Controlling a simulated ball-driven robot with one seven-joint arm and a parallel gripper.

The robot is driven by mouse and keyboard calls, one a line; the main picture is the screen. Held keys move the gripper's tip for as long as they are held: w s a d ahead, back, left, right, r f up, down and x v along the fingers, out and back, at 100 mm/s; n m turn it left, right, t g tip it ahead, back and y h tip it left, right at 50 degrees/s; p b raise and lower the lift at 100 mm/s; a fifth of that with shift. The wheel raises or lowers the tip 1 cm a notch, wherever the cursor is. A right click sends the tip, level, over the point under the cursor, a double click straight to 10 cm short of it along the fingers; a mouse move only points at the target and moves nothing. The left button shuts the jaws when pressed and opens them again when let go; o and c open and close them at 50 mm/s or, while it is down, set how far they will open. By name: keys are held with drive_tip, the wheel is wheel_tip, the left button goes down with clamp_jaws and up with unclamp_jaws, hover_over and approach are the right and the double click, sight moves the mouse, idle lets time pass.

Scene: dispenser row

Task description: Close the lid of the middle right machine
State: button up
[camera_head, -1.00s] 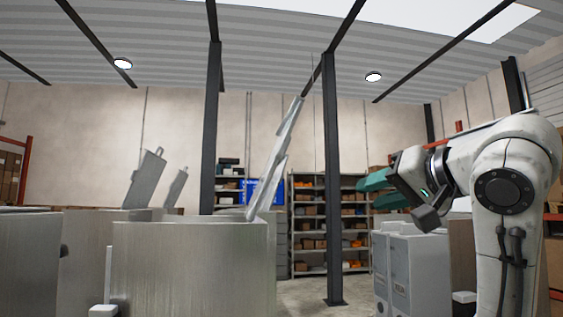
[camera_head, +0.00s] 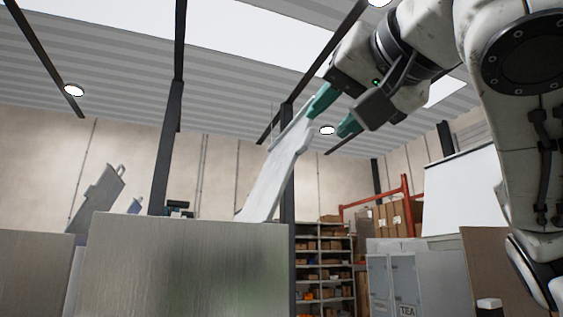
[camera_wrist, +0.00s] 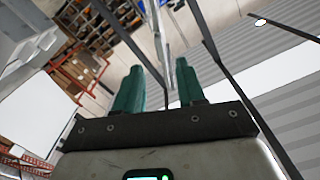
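A metal machine (camera_head: 185,268) stands in front of me in the head view, with its pale grey lid (camera_head: 272,182) raised and tilted to the right. My gripper (camera_head: 338,114) is at the lid's upper end, with its green fingers spread. One finger appears close to the lid's top edge; I cannot tell if it touches. In the wrist view the fingers of my gripper (camera_wrist: 160,82) are apart, and a thin grey edge, probably the lid (camera_wrist: 160,45), shows between and beyond them. The lid's hinge is hidden behind the machine's top rim.
Another raised lid (camera_head: 97,195) stands at the left. Dark posts (camera_head: 168,150) rise behind the machines. A shelf rack (camera_head: 322,262) with boxes, a grey cabinet marked TEA (camera_head: 392,285) and a white panel (camera_head: 462,190) are to the right.

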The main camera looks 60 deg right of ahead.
sight(301, 143)
drive_tip(key=p+x, duration=0.4)
drive_tip(key=x, duration=0.5)
drive_tip(key=shift+r, duration=0.15)
drive_tip(key=shift+x, duration=0.85)
clamp_jaws()
